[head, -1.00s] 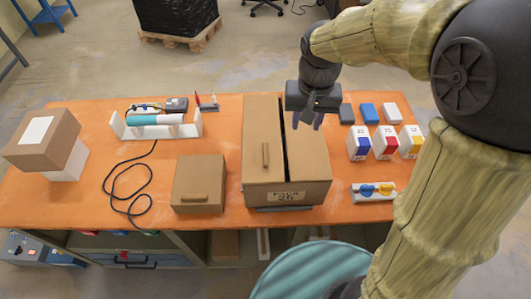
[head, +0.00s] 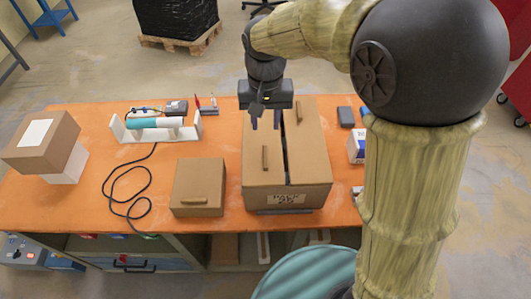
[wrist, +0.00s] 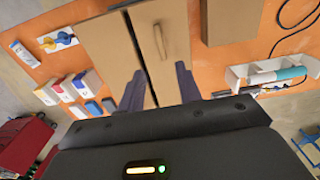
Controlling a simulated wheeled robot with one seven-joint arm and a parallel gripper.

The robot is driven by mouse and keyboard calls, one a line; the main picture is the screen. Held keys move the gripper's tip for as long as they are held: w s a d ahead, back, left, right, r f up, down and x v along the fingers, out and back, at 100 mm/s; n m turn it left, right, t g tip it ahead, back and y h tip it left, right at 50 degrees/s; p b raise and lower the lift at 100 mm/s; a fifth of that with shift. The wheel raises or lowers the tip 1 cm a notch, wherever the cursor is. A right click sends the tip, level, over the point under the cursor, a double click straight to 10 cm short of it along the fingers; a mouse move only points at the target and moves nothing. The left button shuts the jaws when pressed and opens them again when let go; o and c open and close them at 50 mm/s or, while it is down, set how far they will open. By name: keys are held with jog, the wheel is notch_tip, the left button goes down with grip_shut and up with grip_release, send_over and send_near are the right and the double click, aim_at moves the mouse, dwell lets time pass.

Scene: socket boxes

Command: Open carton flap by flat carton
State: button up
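The brown carton (head: 310,160) stands on the orange table, its top two flaps split by a narrow dark slit. The left flap (head: 255,140) lies flat and carries a bar handle (head: 265,158), also seen in the wrist view (wrist: 160,40). The flat carton (head: 198,187), low and brown with its own handle, sits left of it and shows in the wrist view (wrist: 232,20). My gripper (head: 265,120) is open and empty above the left flap's far part, behind the handle.
A white rack with a teal cylinder (head: 150,124) and a black cable (head: 125,190) are on the left. A brown box on a white block (head: 42,140) stands at the far left. Small coloured boxes (wrist: 70,90) are to the carton's right, partly hidden by my arm.

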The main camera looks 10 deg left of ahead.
aim_at(266, 157)
notch_tip(266, 157, down, 14)
jog(key=shift+f+p, duration=0.1)
jog(key=shift+p, duration=0.85)
grip_shut()
